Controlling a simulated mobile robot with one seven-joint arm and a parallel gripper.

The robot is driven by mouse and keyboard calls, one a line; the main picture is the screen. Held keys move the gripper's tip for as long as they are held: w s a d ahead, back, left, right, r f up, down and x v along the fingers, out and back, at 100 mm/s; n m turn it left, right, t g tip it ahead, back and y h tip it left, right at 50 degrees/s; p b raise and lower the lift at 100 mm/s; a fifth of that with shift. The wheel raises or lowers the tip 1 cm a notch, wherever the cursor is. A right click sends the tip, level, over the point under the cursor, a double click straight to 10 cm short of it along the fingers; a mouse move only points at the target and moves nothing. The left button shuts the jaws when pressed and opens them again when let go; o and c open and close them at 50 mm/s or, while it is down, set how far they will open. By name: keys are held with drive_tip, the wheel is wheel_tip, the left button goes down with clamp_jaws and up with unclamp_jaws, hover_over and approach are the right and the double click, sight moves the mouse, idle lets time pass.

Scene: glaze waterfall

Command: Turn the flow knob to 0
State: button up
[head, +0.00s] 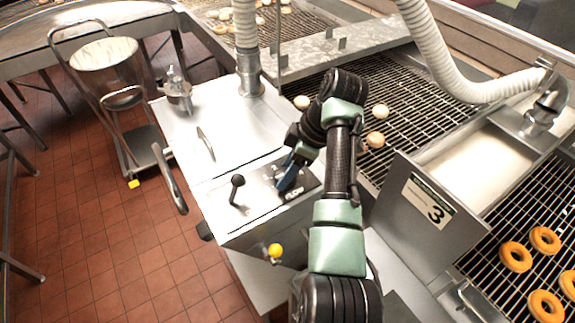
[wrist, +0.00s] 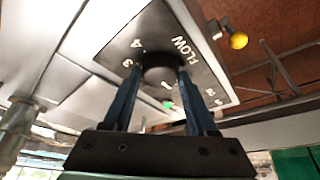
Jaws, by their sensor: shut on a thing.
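The flow knob (wrist: 161,62) is a dark round knob on a grey dial plate (wrist: 195,60) marked FLOW, in the wrist view. The figures 3 and 4 show to its left, a 1 shows just below it, and more figures lie at the right edge, hard to read. A small green mark (wrist: 168,104) shows between my fingers. My gripper (wrist: 157,72) has its two blue fingers on either side of the knob, shut on it. In the head view my gripper (head: 287,180) is over the machine's top panel and hides the knob.
A black ball-ended lever (head: 237,181) stands left of my gripper. A yellow knob (head: 275,250) sticks out at the machine's front. Donuts (head: 515,257) lie on the racks. A bucket cart (head: 108,65) is at left.

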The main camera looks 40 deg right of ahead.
drive_tip(key=o, duration=1.4)
drive_tip(key=shift+c, duration=0.2)
drive_tip(key=shift+d+r, duration=0.1)
drive_tip(key=shift+r, duration=0.15)
drive_tip(key=p+v, duration=0.6)
drive_tip(key=v, duration=0.6)
drive_tip(key=shift+s, duration=0.2)
drive_tip(key=shift+r, duration=0.15)
